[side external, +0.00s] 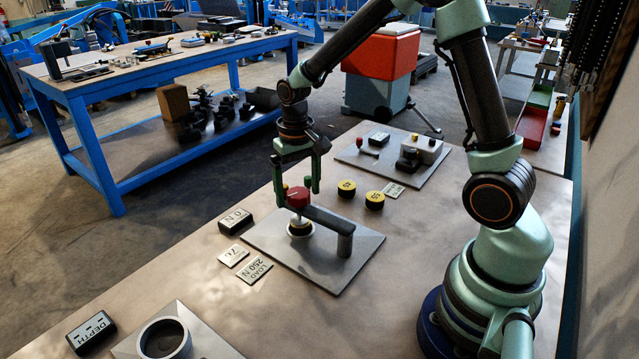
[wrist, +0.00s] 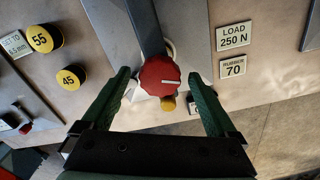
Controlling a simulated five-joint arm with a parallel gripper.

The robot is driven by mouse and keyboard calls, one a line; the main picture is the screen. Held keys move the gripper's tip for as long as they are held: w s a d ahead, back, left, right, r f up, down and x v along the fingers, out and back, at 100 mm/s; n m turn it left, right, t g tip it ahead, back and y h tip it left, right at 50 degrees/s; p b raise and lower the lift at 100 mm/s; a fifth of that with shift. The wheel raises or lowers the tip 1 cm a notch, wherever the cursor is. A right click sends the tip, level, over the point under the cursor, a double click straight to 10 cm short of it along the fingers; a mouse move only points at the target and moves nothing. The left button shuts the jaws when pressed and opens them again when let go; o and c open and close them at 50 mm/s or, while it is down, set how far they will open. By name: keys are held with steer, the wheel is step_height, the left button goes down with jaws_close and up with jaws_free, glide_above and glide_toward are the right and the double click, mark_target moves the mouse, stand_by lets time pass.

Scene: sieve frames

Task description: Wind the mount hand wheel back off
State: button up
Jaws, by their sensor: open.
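The red hand wheel (side external: 298,197) sits on top of the mount, at the end of a dark arm (side external: 322,217) that runs to a grey post (side external: 345,239) on a metal plate (side external: 270,232). In the wrist view the wheel (wrist: 160,77) is a red knob with a white mark, and a small yellow part (wrist: 168,104) shows at its edge. My gripper (side external: 297,185) points down over the wheel, its green fingers apart on either side. In the wrist view my gripper (wrist: 162,82) is open around the wheel, with a gap on both sides. A round dark and pale part (side external: 300,230) stands below the wheel.
Two yellow-topped discs (side external: 346,188) (side external: 375,200) stand behind the plate. A second plate (side external: 392,160) carries a grey device and a small red knob. Label plates (side external: 255,269) and a display block (side external: 235,221) lie to the left. A ring-shaped cup (side external: 165,339) stands in front.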

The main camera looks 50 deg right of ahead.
steer(key=c, duration=1.4)
steer(key=shift+n, duration=0.3)
steer(key=n, duration=0.3)
steer(key=shift+n, duration=0.4)
steer(key=n, duration=0.3)
steer(key=shift+n, duration=0.3)
steer(key=n, duration=0.3)
steer(key=shift+n, duration=2.4)
